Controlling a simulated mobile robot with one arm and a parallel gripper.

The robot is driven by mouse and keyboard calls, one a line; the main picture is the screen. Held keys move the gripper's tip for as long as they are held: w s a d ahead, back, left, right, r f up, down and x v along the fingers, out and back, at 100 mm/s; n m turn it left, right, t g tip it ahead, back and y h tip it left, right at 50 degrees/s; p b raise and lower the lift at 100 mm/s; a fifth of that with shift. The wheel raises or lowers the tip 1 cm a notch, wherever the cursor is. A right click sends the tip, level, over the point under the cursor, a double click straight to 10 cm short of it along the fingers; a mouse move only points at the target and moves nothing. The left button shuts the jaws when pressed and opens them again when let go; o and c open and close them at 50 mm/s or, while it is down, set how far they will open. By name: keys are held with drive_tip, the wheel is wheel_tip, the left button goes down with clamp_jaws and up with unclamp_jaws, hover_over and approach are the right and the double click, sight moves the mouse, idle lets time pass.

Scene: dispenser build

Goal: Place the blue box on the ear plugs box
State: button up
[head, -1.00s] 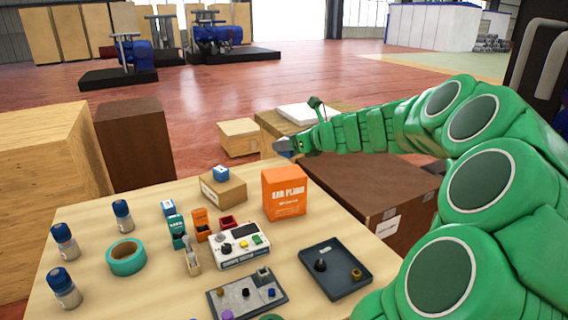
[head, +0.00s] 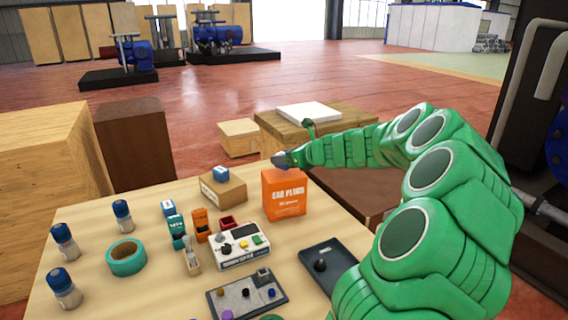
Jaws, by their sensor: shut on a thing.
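The ear plugs box (head: 284,196) is an orange box with white lettering, upright on the table's far right part. My gripper (head: 279,160) is grey and small in the head view, over the far edge of the ear plugs box's top. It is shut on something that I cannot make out. Nothing clearly shows on top of the ear plugs box.
On the wooden table (head: 160,285) are a teal tape roll (head: 126,260), several blue-capped bottles (head: 64,240), a white control box (head: 240,247), a grey panel (head: 250,297) and a dark tray (head: 335,252), partly behind my arm. Larger boxes stand behind the table.

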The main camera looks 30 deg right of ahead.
drive_tip(key=shift+f, duration=1)
drive_tip(key=o, duration=1.1)
drive_tip(key=shift+f, duration=0.1)
drive_tip(key=shift+v, duration=6.05)
